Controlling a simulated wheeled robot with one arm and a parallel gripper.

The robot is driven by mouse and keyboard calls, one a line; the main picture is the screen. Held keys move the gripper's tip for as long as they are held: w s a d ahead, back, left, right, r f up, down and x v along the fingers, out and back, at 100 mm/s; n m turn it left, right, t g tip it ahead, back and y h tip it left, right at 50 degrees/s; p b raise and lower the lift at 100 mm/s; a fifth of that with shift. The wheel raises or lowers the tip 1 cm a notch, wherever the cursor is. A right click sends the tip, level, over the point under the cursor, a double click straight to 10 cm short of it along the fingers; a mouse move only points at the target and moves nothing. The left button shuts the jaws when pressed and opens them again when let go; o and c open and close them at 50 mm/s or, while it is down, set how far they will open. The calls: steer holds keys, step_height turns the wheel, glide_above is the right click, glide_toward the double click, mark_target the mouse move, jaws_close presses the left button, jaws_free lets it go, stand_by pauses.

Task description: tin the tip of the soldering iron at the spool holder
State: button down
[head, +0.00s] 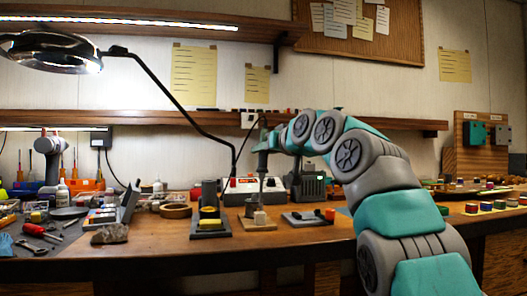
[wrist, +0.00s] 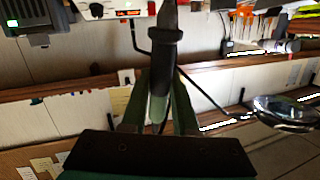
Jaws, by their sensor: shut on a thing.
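My gripper (head: 263,150) points down over the middle of the bench. In the wrist view, its green fingers (wrist: 158,85) are shut on the dark handle of the soldering iron (wrist: 160,60), whose collar and dark shaft run up out of the picture. In the head view the iron (head: 262,180) hangs roughly upright below the fingers. Its lower end is near a small brown round holder (head: 249,208) and a pale block (head: 260,217). I take this to be the spool holder, but cannot tell surely. Whether the tip touches anything is too small to tell.
A black stand with a yellow pad (head: 209,226) is left of the iron. The bench front (head: 170,245) is clear.

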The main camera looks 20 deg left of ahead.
mark_target(264, 130)
steer(key=shift+f+b, duration=0.55)
stand_by(2.2)
steer(key=shift+r, duration=0.2)
stand_by(1.7)
step_height(264, 130, up, 6)
steer(key=p, duration=0.6)
steer(key=shift+f, duration=0.1)
stand_by(0.5)
